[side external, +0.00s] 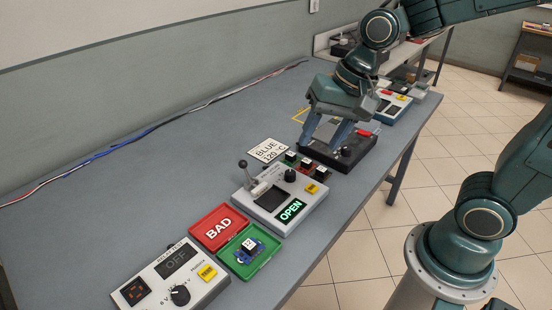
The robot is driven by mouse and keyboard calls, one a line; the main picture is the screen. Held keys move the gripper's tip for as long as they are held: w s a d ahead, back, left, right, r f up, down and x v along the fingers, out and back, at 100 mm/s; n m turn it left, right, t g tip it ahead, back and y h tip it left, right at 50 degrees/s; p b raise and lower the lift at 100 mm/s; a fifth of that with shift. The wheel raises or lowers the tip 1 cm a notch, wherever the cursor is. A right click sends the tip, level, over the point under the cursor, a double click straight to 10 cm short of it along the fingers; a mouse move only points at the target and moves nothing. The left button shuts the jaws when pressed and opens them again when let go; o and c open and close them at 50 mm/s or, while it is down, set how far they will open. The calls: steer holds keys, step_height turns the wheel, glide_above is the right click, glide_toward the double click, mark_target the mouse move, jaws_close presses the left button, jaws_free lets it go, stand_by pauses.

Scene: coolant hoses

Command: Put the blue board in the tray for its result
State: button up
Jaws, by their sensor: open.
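The blue board (259,247) lies in the green tray (243,272) in the lower middle of the side external view. Any label on the green tray is covered or cannot be read. The red tray (203,228) beside it is marked "BAD" and is empty. My gripper (319,145) is open and empty, well away from the blue board. It is over or just in front of the black unit with a knob (362,155); I cannot tell whether it touches it.
A grey tester (262,216) with a lever shows "OPEN". A supply box (158,283) reads "OFF". A card (268,150) says "BLUE 120 °C". Small green and red boards (307,164) sit between tester and black unit. The table's left side is clear except for cables (130,146) along the wall.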

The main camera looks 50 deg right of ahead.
steer(key=s+d+r+n+t+h, duration=0.1)
steer(key=s+d+r+n, duration=0.1)
steer(key=s, duration=0.3)
steer(key=s+d+r+n+t, duration=0.1)
steer(key=s+d+r+n, duration=0.1)
steer(key=s+n, duration=0.3)
steer(key=shift+s+d+r+n+h, duration=0.3)
steer(key=shift+d+h, duration=0.1)
steer(key=shift+d, duration=0.25)
stand_by(0.6)
